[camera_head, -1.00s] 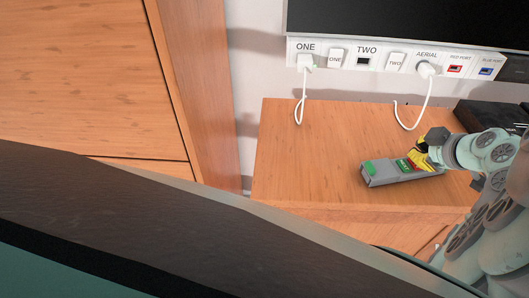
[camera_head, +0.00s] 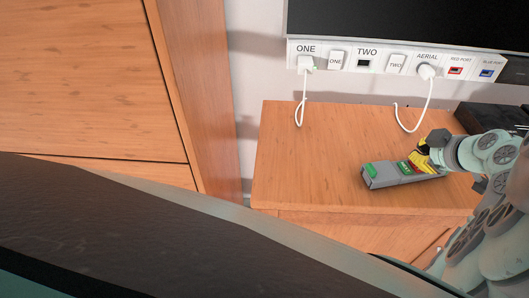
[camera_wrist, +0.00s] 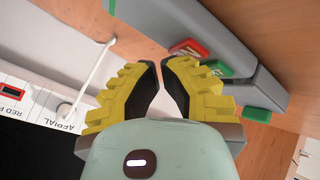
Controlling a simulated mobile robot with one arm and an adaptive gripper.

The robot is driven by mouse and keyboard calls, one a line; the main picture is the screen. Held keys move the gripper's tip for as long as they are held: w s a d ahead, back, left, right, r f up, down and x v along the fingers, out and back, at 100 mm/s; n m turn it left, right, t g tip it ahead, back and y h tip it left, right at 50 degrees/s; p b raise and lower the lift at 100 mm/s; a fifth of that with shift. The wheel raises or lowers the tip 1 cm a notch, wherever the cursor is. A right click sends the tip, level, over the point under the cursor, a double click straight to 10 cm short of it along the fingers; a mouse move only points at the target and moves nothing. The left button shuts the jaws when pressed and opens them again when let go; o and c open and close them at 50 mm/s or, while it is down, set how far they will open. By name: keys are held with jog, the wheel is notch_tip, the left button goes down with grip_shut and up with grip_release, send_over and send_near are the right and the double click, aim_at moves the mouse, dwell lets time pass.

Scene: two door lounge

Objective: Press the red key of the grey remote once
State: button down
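The grey remote (camera_head: 392,175) lies on the wooden cabinet top, with a red key (camera_head: 413,165) and green parts on its upper face. The red key also shows in the wrist view (camera_wrist: 188,48), beside a labelled green key (camera_wrist: 217,68).
The wooden cabinet top (camera_head: 310,160) is clear left of the remote. Behind it, a white panel (camera_head: 335,58) carries labelled sockets and plugs under a dark screen (camera_head: 410,20). White cables (camera_head: 421,110) hang onto the top. A tall wooden cabinet (camera_head: 90,80) stands at left.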

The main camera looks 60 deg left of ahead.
jog(key=shift+r, duration=0.6)
jog(key=shift+r+p, duration=0.85)
jog(key=shift+r, duration=1.65)
